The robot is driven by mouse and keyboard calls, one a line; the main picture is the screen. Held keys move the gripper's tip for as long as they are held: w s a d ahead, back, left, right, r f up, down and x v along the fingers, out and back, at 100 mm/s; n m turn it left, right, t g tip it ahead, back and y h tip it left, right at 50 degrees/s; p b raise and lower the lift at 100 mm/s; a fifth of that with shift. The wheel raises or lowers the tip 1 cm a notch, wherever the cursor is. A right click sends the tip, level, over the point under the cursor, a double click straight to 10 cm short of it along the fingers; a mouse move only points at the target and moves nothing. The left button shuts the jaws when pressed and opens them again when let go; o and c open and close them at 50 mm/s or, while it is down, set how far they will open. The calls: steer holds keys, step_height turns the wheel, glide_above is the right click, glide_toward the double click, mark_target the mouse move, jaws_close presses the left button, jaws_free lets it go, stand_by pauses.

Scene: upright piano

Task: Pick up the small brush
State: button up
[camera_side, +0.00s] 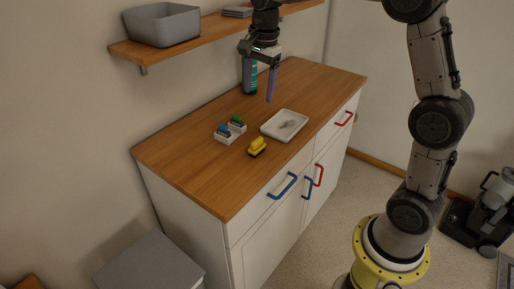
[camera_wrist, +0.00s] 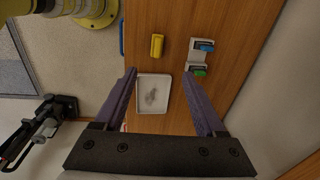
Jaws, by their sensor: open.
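The likely small brush is a yellow block-like piece with a dark underside (camera_side: 257,147), lying on the wooden cabinet top near its front edge. It also shows in the wrist view (camera_wrist: 157,46), beyond my fingertips. Its bristles are too small to make out. My gripper (camera_side: 260,92) is open and empty, above the cabinet top and behind the white tray. In the wrist view its two purple fingers (camera_wrist: 159,76) stand wide apart, with the tray visible between them. The gripper is well clear of the yellow piece.
The shallow white tray (camera_side: 270,133) holds a greyish smudge. White holders with a blue piece (camera_side: 223,129) and a green piece (camera_side: 237,119) stand left of it. A green bottle (camera_side: 250,80) stands behind my gripper. A shelf (camera_side: 205,38) with a grey bin (camera_side: 163,27) hangs above. The cabinet's left end (camera_side: 195,175) is clear.

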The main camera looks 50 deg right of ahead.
glide_above(257, 140)
step_height(257, 140, down, 4)
steer(key=shift+g, duration=0.6)
steer(key=f, duration=0.9)
steer(key=shift+s+d+f, duration=0.1)
steer(key=shift+d+f, duration=0.1)
steer(key=shift+a+f, duration=0.2)
steer(key=shift+f, duration=2.85)
jaws_close()
